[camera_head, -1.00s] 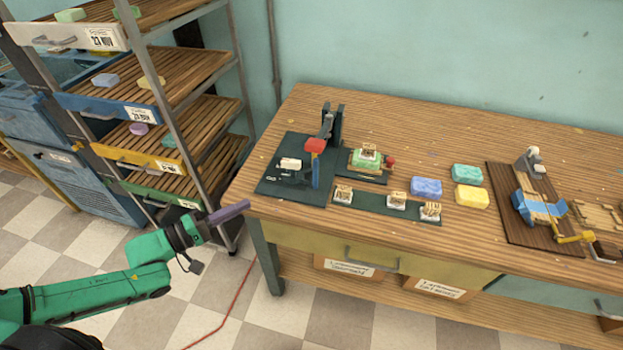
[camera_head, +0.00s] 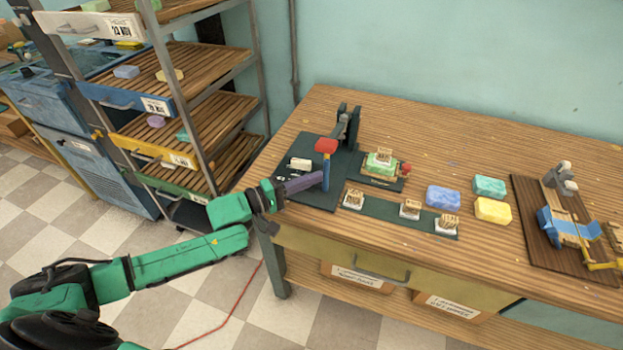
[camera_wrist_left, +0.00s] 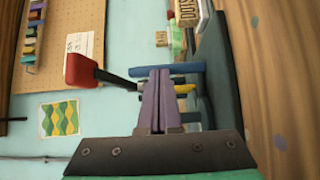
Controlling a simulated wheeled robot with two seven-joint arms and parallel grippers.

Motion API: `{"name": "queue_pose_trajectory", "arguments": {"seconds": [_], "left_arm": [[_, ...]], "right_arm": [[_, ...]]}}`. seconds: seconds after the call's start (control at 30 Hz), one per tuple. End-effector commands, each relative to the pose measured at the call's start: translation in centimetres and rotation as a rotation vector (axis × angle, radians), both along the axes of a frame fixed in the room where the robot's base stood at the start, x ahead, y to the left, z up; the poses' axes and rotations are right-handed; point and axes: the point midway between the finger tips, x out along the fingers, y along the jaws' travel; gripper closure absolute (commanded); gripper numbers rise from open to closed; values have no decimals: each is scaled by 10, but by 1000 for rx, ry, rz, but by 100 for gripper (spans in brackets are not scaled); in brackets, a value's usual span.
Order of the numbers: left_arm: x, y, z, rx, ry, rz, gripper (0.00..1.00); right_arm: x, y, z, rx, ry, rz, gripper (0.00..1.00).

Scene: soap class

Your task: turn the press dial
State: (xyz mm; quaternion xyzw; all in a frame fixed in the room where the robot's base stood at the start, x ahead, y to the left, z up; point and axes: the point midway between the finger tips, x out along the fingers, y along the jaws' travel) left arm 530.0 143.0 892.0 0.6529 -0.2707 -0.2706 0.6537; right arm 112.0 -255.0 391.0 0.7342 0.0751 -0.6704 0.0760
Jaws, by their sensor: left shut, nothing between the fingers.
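The press (camera_head: 347,125) stands at the table's left end on a dark green base plate (camera_head: 312,200), with a red knob (camera_head: 326,146) on its lever and a blue bar (camera_head: 326,172) below. I cannot tell for sure which part is the dial. My left gripper (camera_head: 322,179), with purple fingers, is shut and empty, its tips close to the blue bar. In the left wrist view the fingertips (camera_wrist_left: 160,72) overlap the blue bar (camera_wrist_left: 180,69); contact is unclear. A yellow part (camera_wrist_left: 185,87) is partly hidden behind the fingers. My right gripper is out of view.
A white block (camera_head: 300,164) lies on the base plate. A green soap with a stamp (camera_head: 380,160) and several stamps on a strip (camera_head: 400,220) stand right of the press. Loose soaps (camera_head: 443,197) lie further right. A shelf rack (camera_head: 205,130) stands at left.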

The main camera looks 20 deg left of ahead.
Motion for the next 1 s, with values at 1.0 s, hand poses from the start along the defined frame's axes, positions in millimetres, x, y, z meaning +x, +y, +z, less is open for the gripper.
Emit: {"name": "queue_pose_trajectory", "arguments": {"seconds": [1.0], "left_arm": [[13, -12, -1, 1, 0, 141, 100]], "right_arm": [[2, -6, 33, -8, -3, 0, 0]]}}
